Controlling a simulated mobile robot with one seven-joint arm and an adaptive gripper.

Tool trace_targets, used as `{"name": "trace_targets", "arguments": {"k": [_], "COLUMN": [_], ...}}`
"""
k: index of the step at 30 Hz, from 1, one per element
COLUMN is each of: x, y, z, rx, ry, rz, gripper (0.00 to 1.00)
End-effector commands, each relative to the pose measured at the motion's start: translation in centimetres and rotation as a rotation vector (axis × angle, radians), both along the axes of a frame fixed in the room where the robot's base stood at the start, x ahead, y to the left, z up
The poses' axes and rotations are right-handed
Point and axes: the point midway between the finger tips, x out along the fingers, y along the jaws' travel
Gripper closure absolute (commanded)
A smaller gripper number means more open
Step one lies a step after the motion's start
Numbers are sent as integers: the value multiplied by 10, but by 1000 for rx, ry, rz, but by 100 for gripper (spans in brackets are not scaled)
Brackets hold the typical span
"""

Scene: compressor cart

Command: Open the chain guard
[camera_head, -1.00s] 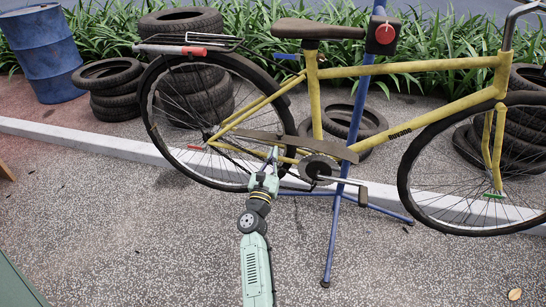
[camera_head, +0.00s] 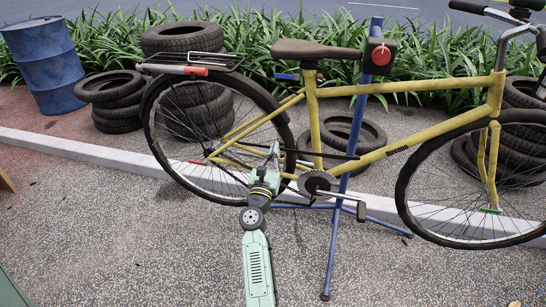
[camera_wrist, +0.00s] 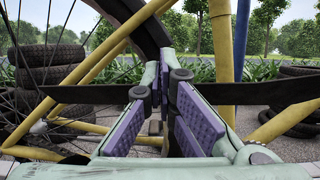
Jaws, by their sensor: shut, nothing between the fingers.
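The chain guard (camera_head: 325,154) is a dark bar across the yellow bicycle (camera_head: 410,140), above the chainring (camera_head: 316,182). In the head view it shows nearly edge-on, as a thin dark line. In the wrist view the guard (camera_wrist: 270,92) runs level across the picture, its middle hidden by my fingers. My gripper (camera_head: 273,152) reaches up to it from the front, beside the rear wheel. In the wrist view my gripper (camera_wrist: 166,70) is shut with its purple pads together and nothing between them. The fingers overlap the guard; I cannot tell whether they touch it.
A blue repair stand (camera_head: 336,225) holds the bicycle, with legs spread on the paving. The rear wheel (camera_head: 160,125) and the crank arm (camera_head: 345,198) are close to my arm. Stacked tyres (camera_head: 115,100) and a blue barrel (camera_head: 45,62) stand behind. The front paving is clear.

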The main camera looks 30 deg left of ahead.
Motion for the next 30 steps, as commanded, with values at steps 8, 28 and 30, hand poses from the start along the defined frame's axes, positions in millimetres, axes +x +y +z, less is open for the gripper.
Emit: {"name": "trace_targets", "arguments": {"k": [8, 28, 30], "x": [8, 12, 12], "y": [2, 3, 3], "z": [11, 15, 15], "rx": [1, 1, 1], "ry": [-1, 0, 0], "rz": [-1, -1, -1], "gripper": [100, 100, 100]}}
